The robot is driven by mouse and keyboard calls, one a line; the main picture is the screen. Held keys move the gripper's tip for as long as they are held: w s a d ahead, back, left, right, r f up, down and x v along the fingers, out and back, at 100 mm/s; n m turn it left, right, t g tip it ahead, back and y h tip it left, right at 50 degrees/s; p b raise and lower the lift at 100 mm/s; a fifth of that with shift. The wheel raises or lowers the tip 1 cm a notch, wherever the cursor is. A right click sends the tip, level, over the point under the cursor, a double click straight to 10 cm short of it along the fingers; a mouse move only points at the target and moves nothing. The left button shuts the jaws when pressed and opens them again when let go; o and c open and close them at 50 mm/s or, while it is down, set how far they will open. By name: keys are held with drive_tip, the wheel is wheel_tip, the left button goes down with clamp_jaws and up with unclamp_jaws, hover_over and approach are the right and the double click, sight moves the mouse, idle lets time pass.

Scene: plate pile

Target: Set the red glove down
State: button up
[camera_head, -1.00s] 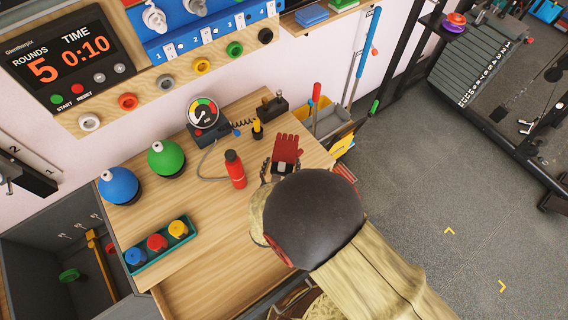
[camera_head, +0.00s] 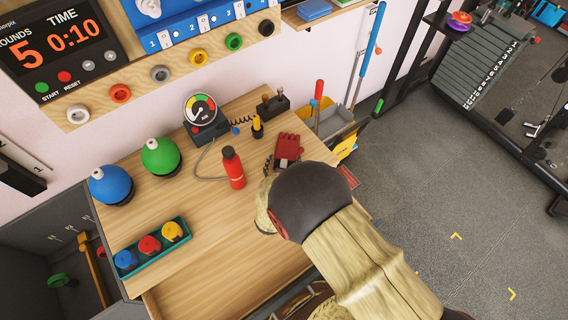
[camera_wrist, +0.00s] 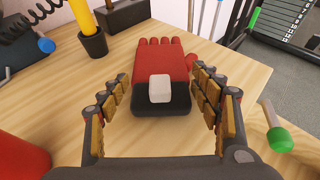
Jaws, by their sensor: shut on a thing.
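The red glove (camera_wrist: 162,62), with a dark cuff and a white tab, lies palm-flat between the fingers of my gripper (camera_wrist: 160,78) in the wrist view. Its red fingers point away from me. I cannot tell whether the glove's underside touches the table.
A red bottle (camera_head: 233,168) stands left of the glove. A yellow-handled tool in a black cup (camera_head: 257,128) and a gauge (camera_head: 202,112) are behind. Green (camera_head: 160,157) and blue (camera_head: 110,185) balls and a teal tray (camera_head: 185,237) occupy the left. Bare wood lies around the glove.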

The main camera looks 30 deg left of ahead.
drive_tip(key=shift+f, duration=0.1)
drive_tip(key=o, duration=1.2)
drive_tip(key=shift+s+r, duration=0.2)
drive_tip(key=shift+r, duration=0.1)
drive_tip(key=p+v, duration=0.4)
drive_tip(key=v, duration=0.6)
drive_tip(key=shift+s+r, duration=0.1)
drive_tip(key=shift+s, duration=0.05)
drive_tip(key=shift+s+d+r, duration=0.2)
drive_tip(key=shift+s+d, duration=0.05)
drive_tip(key=shift+s, duration=0.3)
